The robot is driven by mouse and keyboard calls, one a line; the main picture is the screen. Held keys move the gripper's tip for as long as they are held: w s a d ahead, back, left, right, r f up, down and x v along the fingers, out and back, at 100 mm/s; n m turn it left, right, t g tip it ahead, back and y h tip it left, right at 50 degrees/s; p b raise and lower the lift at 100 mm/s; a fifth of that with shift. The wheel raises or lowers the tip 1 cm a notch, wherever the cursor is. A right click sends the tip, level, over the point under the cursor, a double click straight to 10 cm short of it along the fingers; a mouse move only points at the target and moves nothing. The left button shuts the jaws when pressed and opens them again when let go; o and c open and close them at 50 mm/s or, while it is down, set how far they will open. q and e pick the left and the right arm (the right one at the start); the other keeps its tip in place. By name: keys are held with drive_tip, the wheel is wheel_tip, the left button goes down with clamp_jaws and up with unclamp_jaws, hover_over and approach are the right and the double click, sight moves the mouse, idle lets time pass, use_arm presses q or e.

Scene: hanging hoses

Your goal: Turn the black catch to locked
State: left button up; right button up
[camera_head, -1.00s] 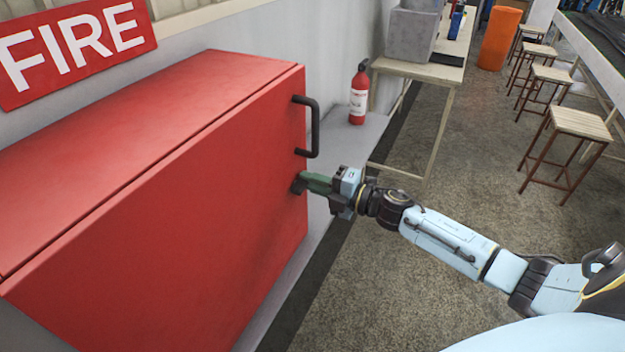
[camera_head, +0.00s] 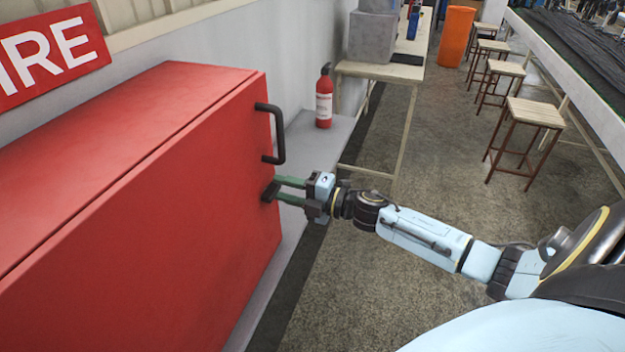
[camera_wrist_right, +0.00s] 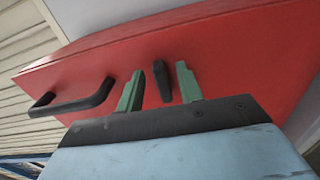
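The black catch (camera_head: 269,191) sits on the red cabinet's (camera_head: 190,215) front, near its right edge and below the handle. My right gripper (camera_head: 281,190) is at the catch, its two green fingers spread apart. In the right wrist view the catch (camera_wrist_right: 162,80) stands between the open fingers of the right gripper (camera_wrist_right: 158,87), its long side roughly in line with them. A gap shows on each side of it, so the fingers look clear of it. My left gripper is not in view.
A black bar handle (camera_head: 279,135) sticks out above the catch and also shows in the right wrist view (camera_wrist_right: 75,102). A fire extinguisher (camera_head: 324,100) stands on the ledge beyond the cabinet. A table (camera_head: 385,72) and several stools (camera_head: 535,112) stand farther back. Open floor lies to the right.

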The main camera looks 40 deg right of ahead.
drive_tip(key=b+v, duration=0.1)
drive_tip(key=v, duration=1.1)
drive_tip(key=shift+s, duration=0.25)
